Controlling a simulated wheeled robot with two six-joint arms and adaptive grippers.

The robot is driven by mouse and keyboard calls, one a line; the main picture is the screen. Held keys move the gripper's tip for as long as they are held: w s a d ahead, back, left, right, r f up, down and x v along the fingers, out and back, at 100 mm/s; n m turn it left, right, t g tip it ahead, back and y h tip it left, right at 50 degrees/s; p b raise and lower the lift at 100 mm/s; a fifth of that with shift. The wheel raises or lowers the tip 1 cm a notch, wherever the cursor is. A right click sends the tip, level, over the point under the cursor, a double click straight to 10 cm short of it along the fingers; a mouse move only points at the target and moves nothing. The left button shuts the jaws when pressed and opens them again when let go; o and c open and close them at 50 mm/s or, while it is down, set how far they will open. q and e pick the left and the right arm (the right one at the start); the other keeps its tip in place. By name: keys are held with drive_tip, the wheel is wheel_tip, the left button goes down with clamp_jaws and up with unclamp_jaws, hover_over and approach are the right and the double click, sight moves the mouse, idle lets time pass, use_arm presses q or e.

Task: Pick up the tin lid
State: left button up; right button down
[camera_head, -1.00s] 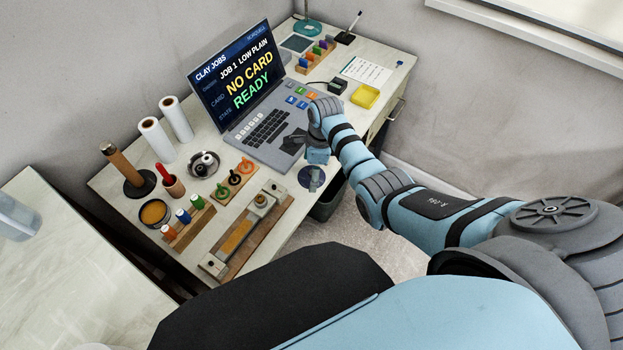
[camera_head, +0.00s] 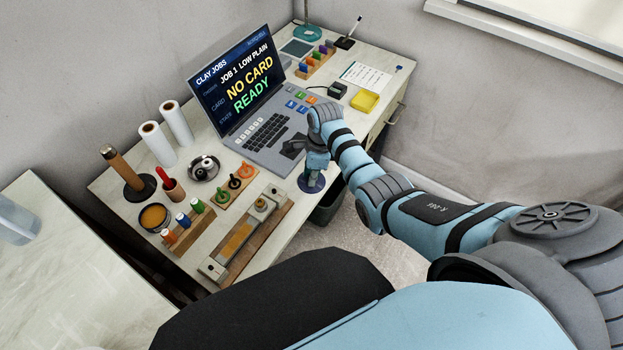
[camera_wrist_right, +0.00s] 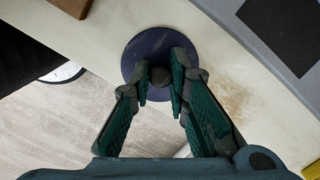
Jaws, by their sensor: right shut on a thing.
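The tin lid (camera_head: 311,183) is a round, dark blue-purple disc with a small dark knob. It lies flat near the front edge of the desk, below the laptop. In the right wrist view the lid (camera_wrist_right: 138,52) shows beneath my fingers. My right gripper (camera_wrist_right: 160,80) is shut on the lid's knob, with one finger on each side. In the head view my right gripper (camera_head: 309,174) points down over the lid, and the wrist partly covers it. I cannot see a clear gap between lid and desk. My left gripper is not in view.
The laptop (camera_head: 262,128) stands just behind the lid. A dark bin (camera_head: 327,208) stands below the desk's front edge. A yellow tray (camera_head: 365,101) sits at the right.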

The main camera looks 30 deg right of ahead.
wheel_tip(320, 180, up, 8)
drive_tip(key=p, duration=0.3)
drive_tip(key=shift+w, duration=0.15)
wheel_tip(320, 180, up, 12)
drive_tip(key=p, duration=0.3)
